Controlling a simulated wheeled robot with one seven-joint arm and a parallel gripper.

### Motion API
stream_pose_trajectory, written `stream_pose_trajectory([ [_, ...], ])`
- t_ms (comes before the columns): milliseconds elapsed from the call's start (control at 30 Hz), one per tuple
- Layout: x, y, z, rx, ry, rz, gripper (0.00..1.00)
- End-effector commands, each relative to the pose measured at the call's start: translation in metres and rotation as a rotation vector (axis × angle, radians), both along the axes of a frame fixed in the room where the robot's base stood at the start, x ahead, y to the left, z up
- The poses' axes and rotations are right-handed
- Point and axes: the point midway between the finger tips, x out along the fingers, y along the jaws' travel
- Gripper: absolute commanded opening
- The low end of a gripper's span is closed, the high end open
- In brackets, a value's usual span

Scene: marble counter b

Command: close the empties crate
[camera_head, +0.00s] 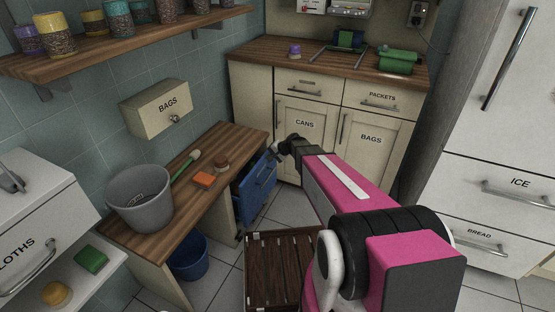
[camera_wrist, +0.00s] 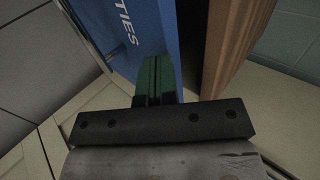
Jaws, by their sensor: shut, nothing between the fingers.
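The empties crate is a blue drawer-like box (camera_head: 258,190) under the right end of the wooden bench, standing partly out from it. In the wrist view its blue front (camera_wrist: 110,35) fills the upper middle, with the letters "TIES" visible. A dark gap shows between this front and the bench's wooden edge. My gripper (camera_head: 277,150) is at the crate's upper right side in the head view. In the wrist view its green fingers (camera_wrist: 155,80) are together, empty, and overlap the blue front. I cannot tell whether they touch it.
The wooden bench (camera_head: 150,245) carries a grey bucket (camera_head: 140,200), an orange sponge (camera_head: 204,181) and a brush (camera_head: 186,166). A blue bin (camera_head: 189,262) stands below. A dark slatted crate (camera_head: 282,270) is on the floor near my arm. Cabinets with a CANS door (camera_head: 304,135) stand behind.

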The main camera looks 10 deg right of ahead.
Motion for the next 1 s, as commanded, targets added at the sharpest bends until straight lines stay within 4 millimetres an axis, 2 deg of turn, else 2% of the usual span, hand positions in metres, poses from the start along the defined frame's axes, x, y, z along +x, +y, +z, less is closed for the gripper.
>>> stream_pose_trajectory([
  [133,0.007,0.010,0.000,0.000,-0.001,-0.001,0.00],
  [367,0.009,0.015,0.000,0.000,-0.001,-0.002,0.00],
  [767,0.009,0.015,0.000,-0.001,0.000,-0.001,0.00],
  [1000,0.002,0.006,0.000,-0.001,0.001,-0.001,0.00],
])
